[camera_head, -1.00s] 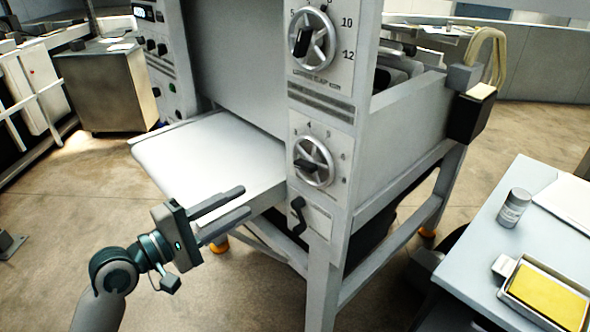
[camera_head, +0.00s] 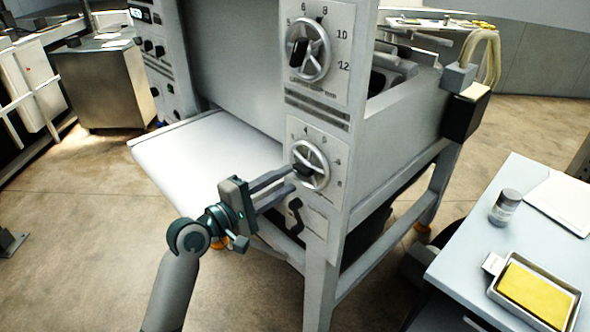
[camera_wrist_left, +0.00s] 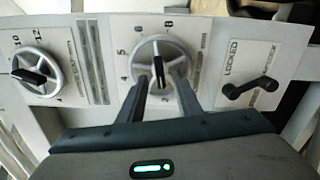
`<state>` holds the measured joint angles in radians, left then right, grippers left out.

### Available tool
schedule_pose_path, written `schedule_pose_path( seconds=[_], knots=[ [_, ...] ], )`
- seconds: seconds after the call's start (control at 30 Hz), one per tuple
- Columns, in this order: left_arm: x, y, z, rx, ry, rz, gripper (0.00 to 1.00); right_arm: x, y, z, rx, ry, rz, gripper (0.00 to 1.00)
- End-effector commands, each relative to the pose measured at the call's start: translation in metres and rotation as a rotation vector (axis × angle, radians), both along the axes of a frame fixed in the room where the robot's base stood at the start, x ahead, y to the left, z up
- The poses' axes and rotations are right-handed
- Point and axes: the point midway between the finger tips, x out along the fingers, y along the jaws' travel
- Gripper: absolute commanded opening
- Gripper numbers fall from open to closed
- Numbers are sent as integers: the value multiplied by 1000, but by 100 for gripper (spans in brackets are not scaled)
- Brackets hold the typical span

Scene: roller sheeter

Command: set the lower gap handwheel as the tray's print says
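The lower gap handwheel (camera_head: 314,155) is a pale spoked wheel with a black grip, on the machine's front panel below a similar upper wheel (camera_head: 309,50). It also shows in the left wrist view (camera_wrist_left: 176,50), ringed by numbers. My left gripper (camera_head: 293,177) is at this wheel. In the wrist view its two fingers stand apart (camera_wrist_left: 163,82), one on each side of the black grip, with gaps visible; contact cannot be told. A metal tray (camera_head: 568,311) holding a yellow block lies on the right table. A white tag (camera_head: 493,263) is beside it; no print is readable.
A black lock lever (camera_head: 296,215) sits just below the lower wheel; the wrist view shows "LOCKED" beside it. A white feed table (camera_head: 205,160) extends left of the panel. A grey jar (camera_head: 504,207) stands on the right table (camera_head: 455,250).

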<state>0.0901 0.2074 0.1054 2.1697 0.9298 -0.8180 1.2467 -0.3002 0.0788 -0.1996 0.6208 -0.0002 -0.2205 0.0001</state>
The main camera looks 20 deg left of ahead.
Motion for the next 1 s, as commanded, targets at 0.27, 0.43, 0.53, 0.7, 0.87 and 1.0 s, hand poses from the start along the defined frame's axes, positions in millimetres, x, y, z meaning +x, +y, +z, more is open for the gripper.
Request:
schedule_pose_path(
  seconds=[0.27,0.43,0.53,0.7,0.87,1.0],
  knots=[
    [30,-17,1,-1,0,0,31,0,0,11,0,0,0,31],
    [36,-20,0,0,0,0,31,0,0,12,0,0,0,31],
    [36,-20,0,1,0,0,31,0,0,12,0,0,0,31],
    [36,-20,0,0,0,0,31,0,0,12,0,0,0,31],
    [36,-20,0,0,0,0,0,0,0,12,0,0,1,31],
    [36,-20,0,1,0,0,0,0,-1,12,0,0,1,31]
  ],
)
